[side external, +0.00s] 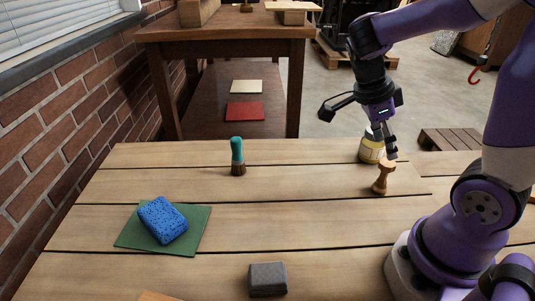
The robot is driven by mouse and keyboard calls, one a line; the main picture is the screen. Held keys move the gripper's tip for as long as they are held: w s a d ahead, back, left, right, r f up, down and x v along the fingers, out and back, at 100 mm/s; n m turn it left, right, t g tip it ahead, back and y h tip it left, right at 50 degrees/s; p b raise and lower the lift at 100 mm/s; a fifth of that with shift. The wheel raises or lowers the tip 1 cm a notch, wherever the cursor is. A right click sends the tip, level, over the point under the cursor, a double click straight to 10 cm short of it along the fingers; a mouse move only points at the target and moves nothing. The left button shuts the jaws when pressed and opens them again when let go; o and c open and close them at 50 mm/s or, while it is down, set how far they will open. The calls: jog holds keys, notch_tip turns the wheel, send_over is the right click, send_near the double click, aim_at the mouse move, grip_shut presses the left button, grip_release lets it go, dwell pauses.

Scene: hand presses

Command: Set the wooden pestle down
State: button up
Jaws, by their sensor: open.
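The wooden pestle (381,181) stands upright on the slatted table (280,208) at the right, its wider end at the bottom. My gripper (388,148) is just above the pestle, pointing down, with its fingertips close to the pestle's top. The jaws are open. I cannot tell whether a fingertip still touches the pestle.
A yellow-and-white jar (370,150) stands just behind the pestle. A teal-handled brush (237,157) stands upright left of centre. A blue sponge (162,219) lies on a green cloth (196,236) at the left. A grey block (268,279) lies in front. The middle is clear.

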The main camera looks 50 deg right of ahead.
jog(key=v, duration=0.6)
jog(key=a+n+t+y, duration=0.1)
jog(key=a+n+t, duration=0.3)
jog(key=n, duration=0.9)
jog(key=a+n+t+y, duration=0.2)
jog(key=a+n+t, duration=0.3)
jog(key=n, duration=0.9)
jog(key=shift+w+a+r, duration=0.2)
jog(key=shift+w+a, duration=0.2)
jog(key=shift+a, duration=0.65)
